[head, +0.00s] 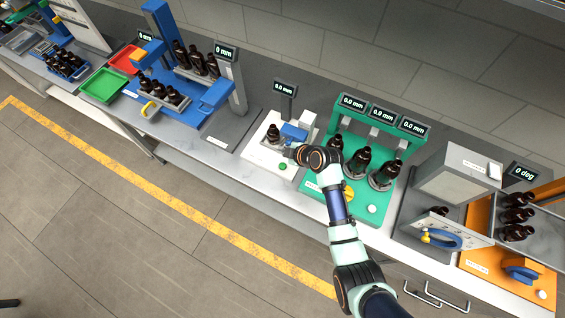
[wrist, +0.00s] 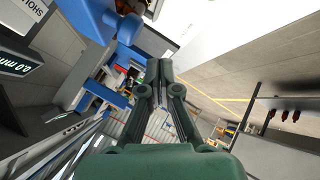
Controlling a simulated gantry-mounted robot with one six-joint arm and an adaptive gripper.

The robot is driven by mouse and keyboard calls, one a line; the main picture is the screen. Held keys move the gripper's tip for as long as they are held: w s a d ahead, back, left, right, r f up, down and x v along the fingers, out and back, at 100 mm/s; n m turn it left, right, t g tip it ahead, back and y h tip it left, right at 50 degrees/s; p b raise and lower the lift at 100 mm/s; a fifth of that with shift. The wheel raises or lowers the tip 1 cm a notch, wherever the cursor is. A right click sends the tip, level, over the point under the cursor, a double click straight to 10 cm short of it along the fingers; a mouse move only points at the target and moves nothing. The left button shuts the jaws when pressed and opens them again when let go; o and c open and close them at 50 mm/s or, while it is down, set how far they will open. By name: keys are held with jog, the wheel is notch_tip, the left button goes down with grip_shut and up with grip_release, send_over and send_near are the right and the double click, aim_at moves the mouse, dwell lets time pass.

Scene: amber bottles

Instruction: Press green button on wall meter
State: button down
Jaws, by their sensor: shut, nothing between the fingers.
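The wall meter appears to be the white station (head: 258,157) in the head view, with a small display (head: 285,87) reading 0.0 mm on a post. An amber bottle (head: 273,133) stands upright on it beside a blue part (head: 294,132). The green button (head: 282,166) is on its front top face and looks uncovered. My gripper (head: 291,152) is just above and right of the button, apart from it as far as I can tell. In the wrist view my dark green gripper (wrist: 159,68) has its fingers together and empty. I cannot make out the button there.
A green station (head: 320,184) with several bottles, a yellow knob (head: 348,193) and a white button (head: 372,209) stands to the right. A blue station (head: 196,119) stands to the left. The wrist view shows a blue part (wrist: 88,20) close to my gripper at upper left.

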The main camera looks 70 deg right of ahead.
aim_at(283, 167)
notch_tip(283, 167, down, 9)
jog(key=b, duration=0.7)
jog(key=shift+b, duration=0.3)
dwell(0.9)
jog(key=shift+f+b, duration=0.3)
jog(key=shift+b, duration=0.05)
jog(key=shift+f+b, duration=0.45)
jog(key=shift+f, duration=0.1)
dwell(0.5)
jog(key=shift+r, duration=0.15)
jog(key=shift+r+p, duration=0.7)
jog(key=shift+r, duration=0.1)
